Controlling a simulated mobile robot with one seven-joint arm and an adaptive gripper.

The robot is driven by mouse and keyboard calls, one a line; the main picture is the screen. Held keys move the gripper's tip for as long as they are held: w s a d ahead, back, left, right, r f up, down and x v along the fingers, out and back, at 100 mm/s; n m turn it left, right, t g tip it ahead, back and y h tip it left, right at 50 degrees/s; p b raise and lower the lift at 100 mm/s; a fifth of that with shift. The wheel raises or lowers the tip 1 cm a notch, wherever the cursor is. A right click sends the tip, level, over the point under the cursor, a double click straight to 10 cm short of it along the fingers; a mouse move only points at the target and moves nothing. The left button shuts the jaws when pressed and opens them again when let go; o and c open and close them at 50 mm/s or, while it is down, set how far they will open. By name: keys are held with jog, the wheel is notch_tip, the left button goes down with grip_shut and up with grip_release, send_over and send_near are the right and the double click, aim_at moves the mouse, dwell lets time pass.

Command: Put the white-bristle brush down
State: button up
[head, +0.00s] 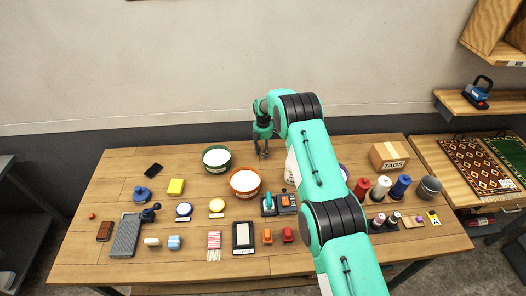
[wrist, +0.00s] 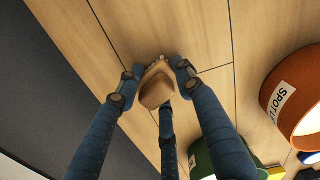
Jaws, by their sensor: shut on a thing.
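My gripper (head: 264,152) is low over the back part of the wooden table, left of my arm's links. In the wrist view, its blue-looking fingers (wrist: 155,80) are closed around a small tan wooden piece (wrist: 154,92), which I take to be the white-bristle brush.
A green bowl (head: 207,164) and an orange bowl (head: 236,190) with white contents stand left and in front of my gripper. Spools, a TAGS box (head: 388,156) and a grey pot (head: 429,187) are at the right. Back-edge tabletop left of the gripper is bare.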

aim_at(263, 147)
jog(key=shift+f, duration=0.1)
jog(key=o, duration=1.2)
jog(key=shift+c, duration=0.2)
jog(key=shift+r+b, duration=0.35)
jog(key=shift+r, duration=5.8)
